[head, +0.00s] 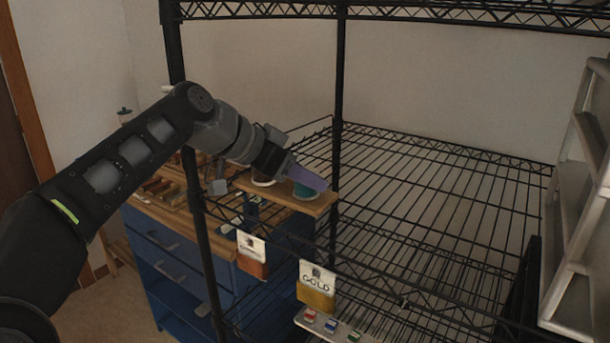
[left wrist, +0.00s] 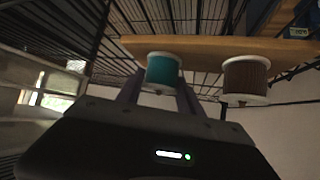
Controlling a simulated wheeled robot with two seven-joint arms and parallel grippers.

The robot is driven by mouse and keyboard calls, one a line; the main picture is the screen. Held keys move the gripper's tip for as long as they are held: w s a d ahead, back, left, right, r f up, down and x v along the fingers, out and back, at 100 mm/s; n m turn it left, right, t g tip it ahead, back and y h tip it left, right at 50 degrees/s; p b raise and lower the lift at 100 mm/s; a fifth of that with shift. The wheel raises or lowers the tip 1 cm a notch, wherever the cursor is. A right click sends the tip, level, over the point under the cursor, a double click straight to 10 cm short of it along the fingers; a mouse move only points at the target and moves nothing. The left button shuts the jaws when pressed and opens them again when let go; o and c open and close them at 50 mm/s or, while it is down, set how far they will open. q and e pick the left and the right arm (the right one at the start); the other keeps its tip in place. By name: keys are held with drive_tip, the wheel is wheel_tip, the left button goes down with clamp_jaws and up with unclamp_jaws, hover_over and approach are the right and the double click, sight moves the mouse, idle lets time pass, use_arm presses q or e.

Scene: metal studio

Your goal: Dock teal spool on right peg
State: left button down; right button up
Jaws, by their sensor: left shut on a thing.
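The teal spool (head: 305,191) is at the right end of a wooden board (head: 270,193) in the head view. My left gripper (head: 308,178) is shut on it, with a finger covering its upper part. In the left wrist view the teal spool (left wrist: 164,70) sits between my two fingers, against the board (left wrist: 205,46). I cannot tell whether its lower end touches the board. A brown spool (left wrist: 246,78) stands beside it on the board, apart from it. The right peg is hidden. My right gripper is not in view.
The board is at a black wire shelf rack (head: 420,190), whose shelf to the right is bare. Labelled pouches (head: 316,285) hang at the front edge. A blue drawer cabinet (head: 165,255) stands behind at left. A rack post (head: 338,110) rises close to the board.

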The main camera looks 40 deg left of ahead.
use_arm(q)
drive_tip(key=c, duration=0.8)
unclamp_jaws()
drive_tip(key=shift+o, duration=0.2)
drive_tip(key=shift+r+p, duration=0.25)
drive_tip(key=shift+p, duration=0.15)
drive_tip(key=v, duration=1.2)
drive_tip(key=shift+f, duration=0.15)
